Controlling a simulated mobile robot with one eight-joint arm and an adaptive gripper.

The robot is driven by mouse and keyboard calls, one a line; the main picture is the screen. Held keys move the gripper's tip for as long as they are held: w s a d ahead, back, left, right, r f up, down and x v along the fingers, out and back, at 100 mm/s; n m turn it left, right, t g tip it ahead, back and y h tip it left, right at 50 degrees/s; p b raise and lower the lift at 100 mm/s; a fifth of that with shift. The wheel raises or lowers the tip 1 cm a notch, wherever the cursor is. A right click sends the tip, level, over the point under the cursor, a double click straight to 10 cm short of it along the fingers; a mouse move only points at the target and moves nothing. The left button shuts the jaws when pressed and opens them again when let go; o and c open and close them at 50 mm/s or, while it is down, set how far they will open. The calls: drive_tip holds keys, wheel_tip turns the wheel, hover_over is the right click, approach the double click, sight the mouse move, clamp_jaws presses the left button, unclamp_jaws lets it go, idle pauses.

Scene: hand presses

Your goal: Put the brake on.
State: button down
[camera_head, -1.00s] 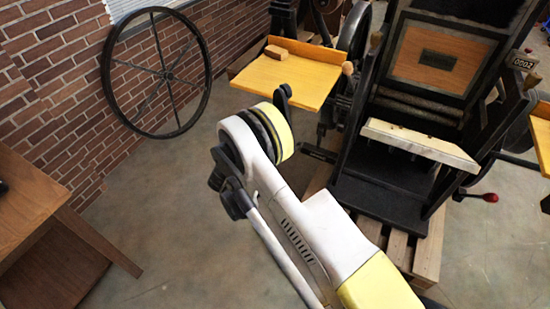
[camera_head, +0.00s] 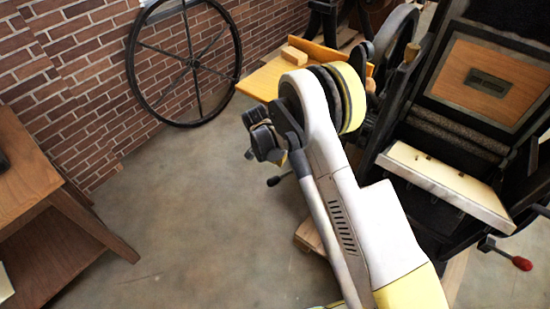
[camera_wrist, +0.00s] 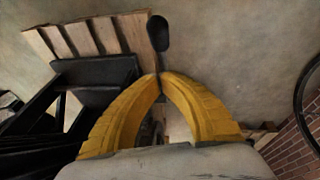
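In the wrist view my gripper (camera_wrist: 159,77) has its two yellow fingers arched together, tips meeting. A black rounded lever handle (camera_wrist: 158,33) is just beyond the tips, its thin stem running down to them. I cannot tell whether the tips touch the stem. A black-handled rod (camera_head: 275,181) shows in the head view left of my arm, low beside the press. A second lever with a red knob (camera_head: 521,263) is at the lower right of the press. No label shows which is the brake.
The dark hand press (camera_head: 455,175) stands at the right, with a wooden pallet (camera_wrist: 88,38) under it. A large spoked wheel (camera_head: 133,68) leans on the brick wall (camera_head: 62,75). A wooden desk (camera_head: 40,185) is at the left. The floor between is clear.

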sight(277, 177)
drive_tip(key=f, duration=0.1)
drive_tip(key=s+f+b, duration=0.1)
drive_tip(key=f, duration=0.1)
drive_tip(key=f+b, duration=0.1)
drive_tip(key=f, duration=0.1)
drive_tip(key=shift+s, duration=0.25)
drive_tip(key=s+a+f, duration=0.2)
drive_tip(key=s+f, duration=0.1)
drive_tip(key=f, duration=0.5)
drive_tip(key=shift+s+a+f, duration=0.2)
drive_tip(key=shift+s+a, duration=0.1)
drive_tip(key=shift+a, duration=0.1)
drive_tip(key=shift+r, duration=0.1)
